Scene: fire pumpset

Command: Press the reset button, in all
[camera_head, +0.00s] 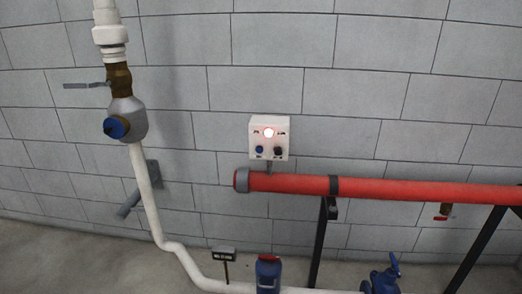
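A small white control box (269,137) is mounted on the grey block wall, just above the left end of the red pipe. A round light (268,132) glows white in its upper middle. Below it are a blue round button (259,149) at the left and a dark knob or button (278,150) at the right. The small labels are too blurred to read, so I cannot tell which control is the reset button. Neither of my grippers shows in the head view.
A thick red pipe (400,189) on black supports (320,235) runs right from below the box. A white pipe (146,195) with a blue-capped fitting (116,127) stands at the left. Blue valves (268,272) and a small sign (223,254) are low in front. The wall around the box is clear.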

